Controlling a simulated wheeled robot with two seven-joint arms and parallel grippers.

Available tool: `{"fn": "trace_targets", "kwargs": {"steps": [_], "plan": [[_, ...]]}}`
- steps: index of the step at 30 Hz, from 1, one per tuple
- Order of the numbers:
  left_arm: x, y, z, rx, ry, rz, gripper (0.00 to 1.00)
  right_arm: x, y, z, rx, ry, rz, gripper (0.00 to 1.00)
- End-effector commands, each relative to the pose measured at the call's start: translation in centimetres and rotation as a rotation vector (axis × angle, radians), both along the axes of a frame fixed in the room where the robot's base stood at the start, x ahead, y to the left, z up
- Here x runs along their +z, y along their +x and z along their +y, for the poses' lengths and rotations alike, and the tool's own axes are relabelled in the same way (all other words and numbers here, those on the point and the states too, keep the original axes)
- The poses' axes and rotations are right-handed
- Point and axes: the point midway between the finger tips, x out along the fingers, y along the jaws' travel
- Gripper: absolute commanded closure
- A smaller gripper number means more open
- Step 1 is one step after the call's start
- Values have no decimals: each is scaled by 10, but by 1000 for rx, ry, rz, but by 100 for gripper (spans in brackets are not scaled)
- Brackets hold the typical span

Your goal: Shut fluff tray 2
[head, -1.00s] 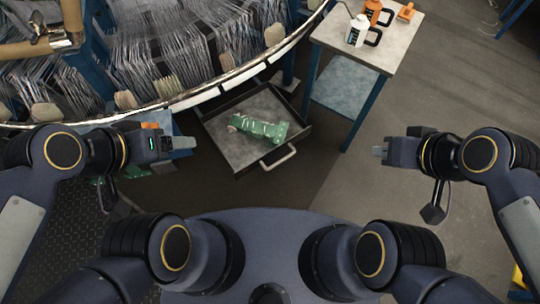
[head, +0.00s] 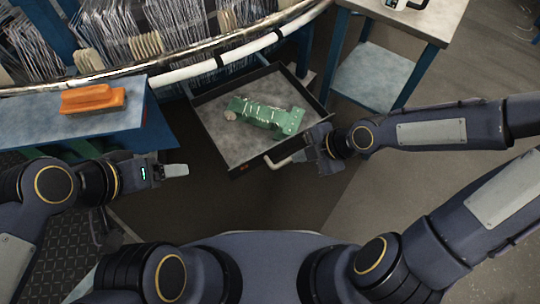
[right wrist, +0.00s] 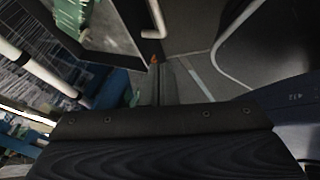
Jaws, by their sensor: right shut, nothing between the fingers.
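A grey, open tray (head: 213,119) juts out from under the loom, with a green, ribbed, bottle-like object (head: 266,115) lying in it. A pale bar handle (head: 287,159) is on its front wall, with a small orange mark beside it, too small to read. My right gripper (head: 312,153) is shut and empty at the right end of the handle; contact cannot be told. In the right wrist view its fingers (right wrist: 162,84) point toward the tray's corner. My left gripper (head: 176,170) hangs left of the tray, apart from it; its jaw gap does not show.
The loom's curved white rail (head: 200,63) passes behind the tray. A blue table (head: 50,127) with an orange block (head: 93,99) stands at left. A blue-legged side table (head: 430,22) stands at right. Floor in front of the tray is clear.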

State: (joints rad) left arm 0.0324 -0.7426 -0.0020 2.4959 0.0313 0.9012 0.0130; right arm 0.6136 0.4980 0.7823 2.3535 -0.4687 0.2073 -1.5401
Motion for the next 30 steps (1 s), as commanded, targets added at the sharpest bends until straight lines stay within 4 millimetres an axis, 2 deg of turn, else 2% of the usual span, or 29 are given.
{"fn": "trace_targets", "kwargs": {"steps": [1, 9, 15, 21, 30], "plan": [[-10, 0, 0, 0, 0, 0, 24, -10, 1, 4, 4, -1, 0, 100], [-57, 0, 0, 0, 0, 1, 24, -54, 11, 33, 4, -3, 1, 100], [-84, 0, 0, 0, 0, 1, 24, -83, 20, 56, 0, -3, 2, 100], [-88, 0, 0, 0, 0, 0, 24, -75, 45, 69, -4, -1, 3, 100], [-90, 0, 0, 0, 0, 0, 24, -73, 53, 73, -5, -3, 5, 100]]}}
